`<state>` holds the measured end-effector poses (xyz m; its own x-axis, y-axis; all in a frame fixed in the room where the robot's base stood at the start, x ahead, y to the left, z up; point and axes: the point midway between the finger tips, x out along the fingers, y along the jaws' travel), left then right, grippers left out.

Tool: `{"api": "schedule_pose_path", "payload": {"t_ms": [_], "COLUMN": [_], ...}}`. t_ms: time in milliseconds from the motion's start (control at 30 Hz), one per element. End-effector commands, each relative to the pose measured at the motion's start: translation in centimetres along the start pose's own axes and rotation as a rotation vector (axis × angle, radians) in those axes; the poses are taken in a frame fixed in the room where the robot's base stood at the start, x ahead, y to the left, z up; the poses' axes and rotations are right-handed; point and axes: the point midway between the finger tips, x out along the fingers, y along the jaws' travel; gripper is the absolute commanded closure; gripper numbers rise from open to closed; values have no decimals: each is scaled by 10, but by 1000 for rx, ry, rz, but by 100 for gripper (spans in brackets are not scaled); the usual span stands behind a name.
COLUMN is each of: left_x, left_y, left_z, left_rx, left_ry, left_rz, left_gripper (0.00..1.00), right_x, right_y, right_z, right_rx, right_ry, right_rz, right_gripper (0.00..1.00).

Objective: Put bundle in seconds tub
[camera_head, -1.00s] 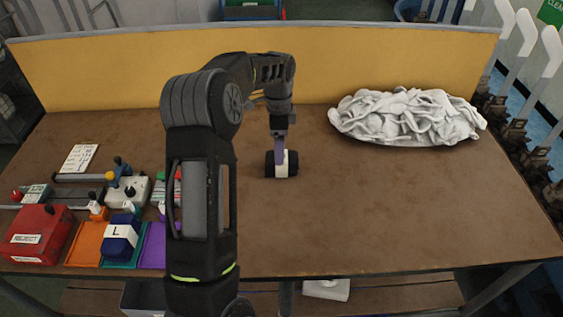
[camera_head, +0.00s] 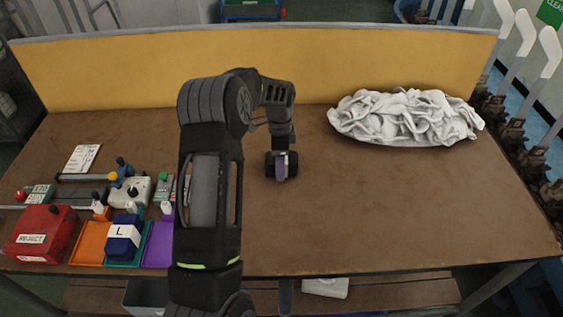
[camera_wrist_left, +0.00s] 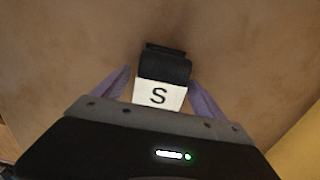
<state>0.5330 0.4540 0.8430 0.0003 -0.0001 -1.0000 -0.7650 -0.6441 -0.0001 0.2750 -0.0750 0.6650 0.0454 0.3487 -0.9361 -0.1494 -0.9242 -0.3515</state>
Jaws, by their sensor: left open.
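A black rolled bundle (camera_head: 270,164) lies near the middle of the brown table. The left wrist view shows the bundle (camera_wrist_left: 166,66) with a white band marked "S". My left gripper (camera_head: 281,170) is over the bundle and hides its middle in the head view. In the left wrist view its purple fingers (camera_wrist_left: 160,84) are open, one on each side of the bundle. I cannot tell whether they touch it. No tub is readably marked as seconds; a grey tub (camera_head: 146,297) shows partly below the table's front edge. My right gripper is out of view.
A white heap of socks (camera_head: 405,118) lies at the back right. At the left are a red box (camera_head: 40,236), an orange tray (camera_head: 91,245), a purple tray (camera_head: 160,246) and a blue bundle marked "L" (camera_head: 122,238). The table's right front is clear.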

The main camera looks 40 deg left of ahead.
Motion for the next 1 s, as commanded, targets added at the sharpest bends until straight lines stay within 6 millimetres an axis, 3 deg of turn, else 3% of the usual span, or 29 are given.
{"api": "schedule_pose_path", "payload": {"t_ms": [500,1000], "left_x": [0,0], "left_y": [0,0], "left_z": [0,0], "left_rx": [0,0], "left_ry": [0,0], "left_rz": [0,0], "left_gripper": [19,60], "right_x": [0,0], "right_y": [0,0], "right_z": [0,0], "right_rx": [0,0], "right_ry": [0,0], "right_rz": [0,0], "right_gripper": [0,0]}}
